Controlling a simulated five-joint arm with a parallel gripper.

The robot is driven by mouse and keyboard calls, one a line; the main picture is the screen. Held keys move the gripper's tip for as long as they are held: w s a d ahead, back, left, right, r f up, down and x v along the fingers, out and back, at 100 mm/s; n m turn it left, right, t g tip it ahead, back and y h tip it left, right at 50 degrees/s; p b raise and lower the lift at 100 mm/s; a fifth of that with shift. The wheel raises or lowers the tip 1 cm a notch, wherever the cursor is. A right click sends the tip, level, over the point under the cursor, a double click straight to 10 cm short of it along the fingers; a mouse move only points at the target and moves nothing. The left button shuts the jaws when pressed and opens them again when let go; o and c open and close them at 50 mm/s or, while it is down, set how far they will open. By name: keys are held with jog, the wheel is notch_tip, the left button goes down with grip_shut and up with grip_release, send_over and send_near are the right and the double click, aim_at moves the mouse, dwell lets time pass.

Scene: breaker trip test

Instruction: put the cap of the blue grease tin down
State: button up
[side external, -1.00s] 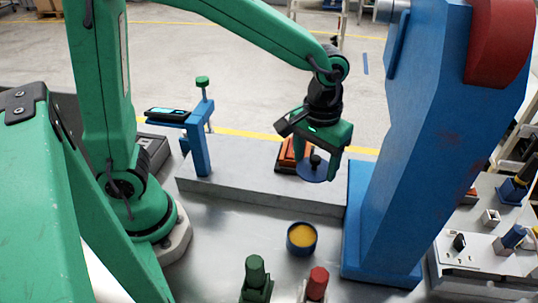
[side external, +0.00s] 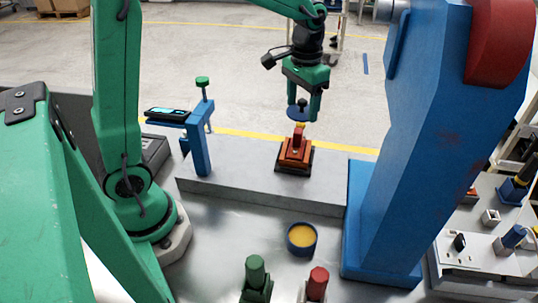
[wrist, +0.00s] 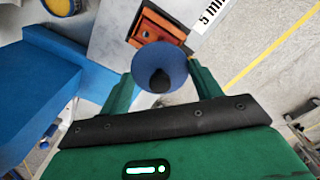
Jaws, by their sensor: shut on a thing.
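The blue cap (side external: 299,114) is a flat disc with a black knob on top. My gripper (side external: 302,108) is shut on the cap's knob and holds it in the air, near the orange breaker block. The cap also shows between the fingers in the wrist view (wrist: 158,66). The blue grease tin (side external: 302,238) stands uncapped on the metal table, with yellow grease inside. In the wrist view part of the tin (wrist: 62,5) shows at the top left.
The orange breaker block (side external: 295,154) sits on a grey slab (side external: 240,170). A blue stand with a green knob (side external: 201,130) is at left, and a large blue column (side external: 425,130) at right. Green (side external: 256,278) and red (side external: 317,284) pieces stand in front. Bare table lies around the tin.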

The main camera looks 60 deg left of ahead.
jog(key=shift+d, duration=0.1)
jog(key=shift+s+d+f, duration=0.2)
jog(key=shift+s+d, duration=0.1)
jog(key=shift+d, duration=0.05)
jog(key=s+d+f+n, duration=0.4)
jog(key=s+d, duration=0.1)
jog(key=s, duration=0.2)
jog(key=s+d+f+n, duration=0.4)
jog(key=s+d+n, duration=0.1)
jog(key=s, duration=0.2)
jog(key=shift+s+d, duration=0.2)
jog(key=shift+d, duration=0.1)
jog(key=shift+f, duration=2.9)
jog(key=shift+f, duration=0.1)
jog(key=shift+f, duration=1.95)
